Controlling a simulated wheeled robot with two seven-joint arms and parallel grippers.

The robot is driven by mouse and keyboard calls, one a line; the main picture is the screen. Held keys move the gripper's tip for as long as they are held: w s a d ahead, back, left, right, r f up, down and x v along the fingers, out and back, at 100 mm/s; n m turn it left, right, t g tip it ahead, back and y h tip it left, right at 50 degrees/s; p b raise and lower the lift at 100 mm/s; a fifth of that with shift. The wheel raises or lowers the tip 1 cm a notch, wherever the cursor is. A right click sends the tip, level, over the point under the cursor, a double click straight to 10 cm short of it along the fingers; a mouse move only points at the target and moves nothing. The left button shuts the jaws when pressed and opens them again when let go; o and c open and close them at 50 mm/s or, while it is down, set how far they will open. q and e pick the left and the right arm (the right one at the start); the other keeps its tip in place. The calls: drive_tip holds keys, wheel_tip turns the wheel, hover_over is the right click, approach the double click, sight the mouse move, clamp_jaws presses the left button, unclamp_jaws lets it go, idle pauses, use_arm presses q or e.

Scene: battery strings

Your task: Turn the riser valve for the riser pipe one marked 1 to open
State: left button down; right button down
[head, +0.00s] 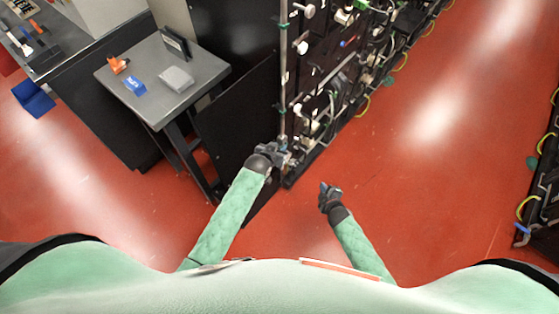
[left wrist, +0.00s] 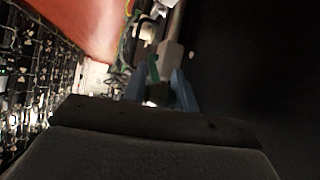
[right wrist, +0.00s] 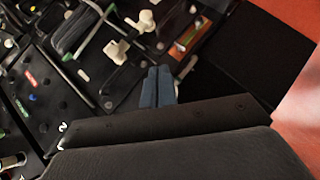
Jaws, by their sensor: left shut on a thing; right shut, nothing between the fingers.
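The riser pipe (head: 283,70) stands upright at the near corner of the battery rack in the head view. My left gripper (head: 284,156) is at the low end of this pipe. In the left wrist view its blue fingers (left wrist: 160,92) are shut around a small part with a green handle (left wrist: 153,68), which looks like the riser valve, beside the grey pipe (left wrist: 172,52). The fingers hide much of the valve, and I cannot read its mark. My right gripper (head: 325,190) is shut and empty, low in front of the rack; its fingers (right wrist: 158,88) are together.
The battery rack (head: 325,75) runs away to the upper right, with white knobs, hoses and cables. A grey table (head: 160,85) at left holds an orange item, a blue box and a grey block.

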drive_tip(key=s+a+r+n+y, duration=0.2)
drive_tip(key=a+r+n+y, duration=0.35)
drive_tip(key=n, duration=0.55)
drive_tip(key=s+a+r+n+y, duration=0.3)
drive_tip(key=a+r+n+y, duration=0.25)
drive_tip(key=n, duration=0.45)
drive_tip(key=w+a+r, duration=0.2)
drive_tip(key=w+a, duration=0.5)
drive_tip(key=w, duration=0.2)
drive_tip(key=shift+w+a+r+n, duration=0.2)
drive_tip(key=shift+a+n, duration=0.1)
